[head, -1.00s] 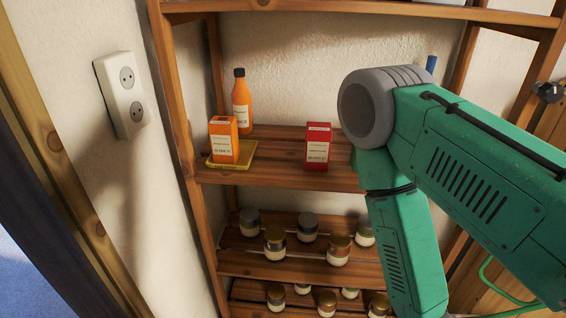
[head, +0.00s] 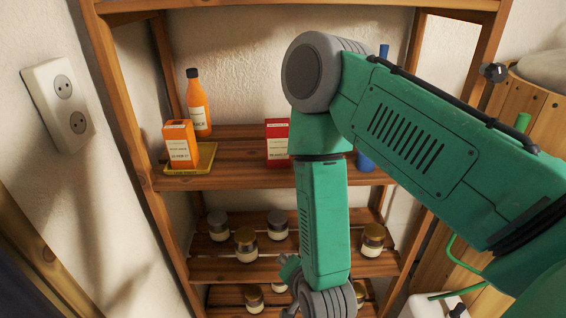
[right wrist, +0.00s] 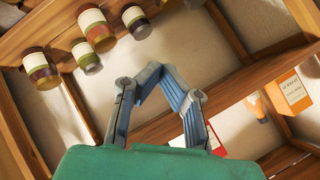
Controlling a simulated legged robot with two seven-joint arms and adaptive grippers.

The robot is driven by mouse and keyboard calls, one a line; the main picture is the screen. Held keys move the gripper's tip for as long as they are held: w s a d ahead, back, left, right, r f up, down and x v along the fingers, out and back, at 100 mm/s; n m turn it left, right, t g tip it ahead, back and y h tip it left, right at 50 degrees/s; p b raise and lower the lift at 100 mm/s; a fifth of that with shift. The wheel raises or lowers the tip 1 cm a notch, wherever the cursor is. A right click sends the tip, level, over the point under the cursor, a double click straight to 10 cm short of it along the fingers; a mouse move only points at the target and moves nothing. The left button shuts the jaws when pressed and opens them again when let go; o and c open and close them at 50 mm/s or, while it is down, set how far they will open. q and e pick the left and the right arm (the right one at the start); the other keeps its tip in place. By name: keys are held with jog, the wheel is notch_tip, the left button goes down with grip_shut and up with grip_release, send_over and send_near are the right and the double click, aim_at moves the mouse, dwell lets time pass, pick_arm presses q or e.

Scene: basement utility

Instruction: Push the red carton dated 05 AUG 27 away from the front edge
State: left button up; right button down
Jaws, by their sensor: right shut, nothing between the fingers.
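The red carton (head: 277,130) with a white label stands upright on the middle shelf board (head: 235,178) in the head view. My right arm covers its right side, and its date is too small to read. In the right wrist view a bit of red carton (right wrist: 215,140) shows beyond the right finger. My right gripper (right wrist: 156,70) is shut and empty, its fingertips together. In the head view my right forearm hangs in front of the shelf, with the wrist down at the lower boards, below and apart from the carton. My left gripper is not in view.
An orange carton (head: 181,146) stands on a yellow tray (head: 207,158) left of the red one, with an orange bottle (head: 199,105) behind. Several jars (head: 245,245) fill the lower boards. A blue object (head: 365,161) is partly hidden behind my arm. The shelf's left post (head: 125,120) is close by.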

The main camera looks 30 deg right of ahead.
jog(key=w+d+r+m+t+h, duration=0.1)
jog(key=w+r+m+t+h, duration=0.3)
jog(key=r+m, duration=0.4)
jog(key=m+h, duration=0.3)
jog(key=m, duration=0.1)
send_near(280, 158)
jog(key=shift+w+d+f, duration=0.1)
jog(key=shift+w+d, duration=0.2)
jog(key=shift+d, duration=0.2)
jog(key=shift+n+t, duration=0.3)
jog(key=x, duration=0.4)
jog(key=a+p+x, duration=0.1)
jog(key=x, duration=0.1)
jog(key=shift+w+d, duration=0.1)
jog(key=shift+w, duration=0.4)
jog(key=shift+w+d, duration=0.1)
jog(key=shift+d, duration=0.4)
jog(key=shift+d, duration=0.1)
